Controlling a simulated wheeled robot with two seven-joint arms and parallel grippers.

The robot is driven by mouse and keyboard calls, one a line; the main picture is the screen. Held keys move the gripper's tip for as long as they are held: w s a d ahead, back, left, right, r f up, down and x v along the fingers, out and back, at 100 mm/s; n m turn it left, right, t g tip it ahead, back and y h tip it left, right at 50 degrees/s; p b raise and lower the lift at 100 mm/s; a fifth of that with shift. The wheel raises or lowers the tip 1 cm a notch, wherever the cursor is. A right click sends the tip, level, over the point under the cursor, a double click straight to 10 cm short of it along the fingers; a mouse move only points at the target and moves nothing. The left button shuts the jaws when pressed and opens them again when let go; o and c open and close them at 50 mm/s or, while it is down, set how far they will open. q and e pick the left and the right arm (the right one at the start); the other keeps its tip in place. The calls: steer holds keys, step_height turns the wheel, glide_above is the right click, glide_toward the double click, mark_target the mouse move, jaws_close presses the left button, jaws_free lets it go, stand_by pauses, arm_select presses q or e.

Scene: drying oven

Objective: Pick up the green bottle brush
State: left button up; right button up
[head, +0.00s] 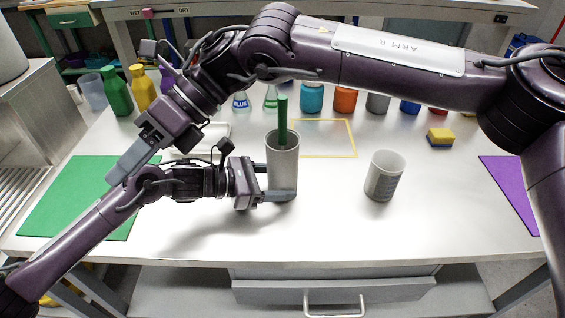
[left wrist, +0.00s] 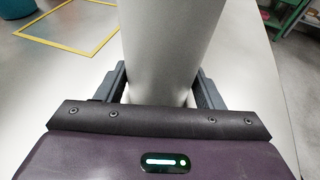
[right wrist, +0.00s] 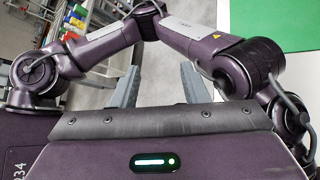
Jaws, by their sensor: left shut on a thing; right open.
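The green bottle brush (head: 283,122) stands upright in a tall grey cylindrical holder (head: 283,160), with only its green upper part showing; the rest is hidden inside. My left gripper (head: 280,195) is shut on the lower part of the holder, which also shows between its fingers in the left wrist view (left wrist: 170,45). The holder appears to stand on the table. My right gripper (head: 122,172) is to the left, pointing down-left above the green mat, away from the brush. In the right wrist view its fingers (right wrist: 162,85) are apart with nothing between them.
A grey beaker (head: 384,176) stands right of the holder. A yellow outline (head: 354,140) lies behind it. A green mat (head: 70,195) is at left, a purple mat (head: 510,185) at right. A green bottle (head: 117,92), a yellow bottle (head: 142,90) and several jars line the back. The front centre is clear.

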steer(key=w+d+n+t+h, duration=0.5)
steer(key=w+d+t+h, duration=0.15)
steer(key=w+d, duration=0.45)
steer(key=w+d+r+m+h, duration=0.2)
steer(key=w+d+r+m, duration=0.2)
steer(key=d+r, duration=0.55)
glide_toward(281, 143)
steer(key=shift+y, duration=0.25)
steer(key=shift+w+a+f, duration=0.1)
steer(key=shift+a+f, duration=0.1)
steer(key=shift+f, duration=0.65)
steer(key=shift+w+a+f, duration=0.1)
steer(key=shift+a+f, duration=0.1)
steer(key=shift+f, duration=0.7)
steer(key=shift+w+a+f, duration=0.1)
steer(key=shift+a+f, duration=0.05)
steer(key=shift+f, duration=0.7)
steer(key=shift+c, duration=0.4)
jaws_close()
